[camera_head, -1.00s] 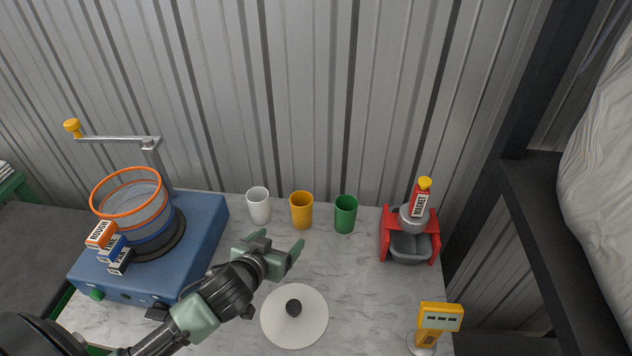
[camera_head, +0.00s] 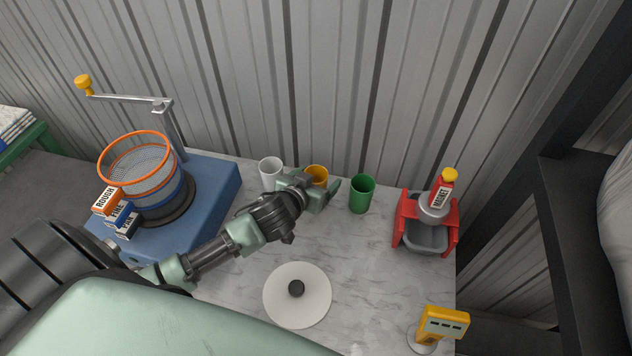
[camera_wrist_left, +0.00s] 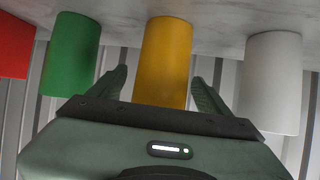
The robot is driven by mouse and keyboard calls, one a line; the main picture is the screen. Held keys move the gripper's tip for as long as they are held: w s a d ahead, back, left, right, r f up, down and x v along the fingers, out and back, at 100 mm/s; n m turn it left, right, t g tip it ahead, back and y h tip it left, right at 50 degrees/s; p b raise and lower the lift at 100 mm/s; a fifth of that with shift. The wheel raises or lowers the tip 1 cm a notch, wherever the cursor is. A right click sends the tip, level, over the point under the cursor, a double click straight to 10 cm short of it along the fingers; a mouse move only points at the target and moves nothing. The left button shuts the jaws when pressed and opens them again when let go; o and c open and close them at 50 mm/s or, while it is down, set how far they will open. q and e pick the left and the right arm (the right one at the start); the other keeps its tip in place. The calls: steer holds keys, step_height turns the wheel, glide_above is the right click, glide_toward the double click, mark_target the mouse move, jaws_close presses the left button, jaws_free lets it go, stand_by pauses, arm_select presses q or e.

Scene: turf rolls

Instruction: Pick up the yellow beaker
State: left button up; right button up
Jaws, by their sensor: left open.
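The yellow beaker (camera_head: 317,173) stands on the marble bench between the white beaker (camera_head: 270,172) and the green beaker (camera_head: 362,194). My left gripper (camera_head: 315,189) is at the yellow beaker and hides its lower part in the head view. In the left wrist view the yellow beaker (camera_wrist_left: 164,62) lies between the two open fingers (camera_wrist_left: 160,90), with a gap on each side. The green beaker (camera_wrist_left: 72,55) and white beaker (camera_wrist_left: 270,80) are outside the fingers. My right gripper is not in view.
A blue machine (camera_head: 215,205) with an orange-rimmed sieve (camera_head: 140,160) stands at the left. A red stand (camera_head: 403,220) with a magnet bottle (camera_head: 441,190) is at the right. A white disc (camera_head: 280,312) and yellow meter (camera_head: 443,323) are nearer. Corrugated wall stands behind.

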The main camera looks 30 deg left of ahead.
arm_select(q)
steer(key=shift+x, duration=1.05)
steer(key=c, duration=1.5)
steer(key=shift+r, duration=0.1)
steer(key=shift+c, duration=0.2)
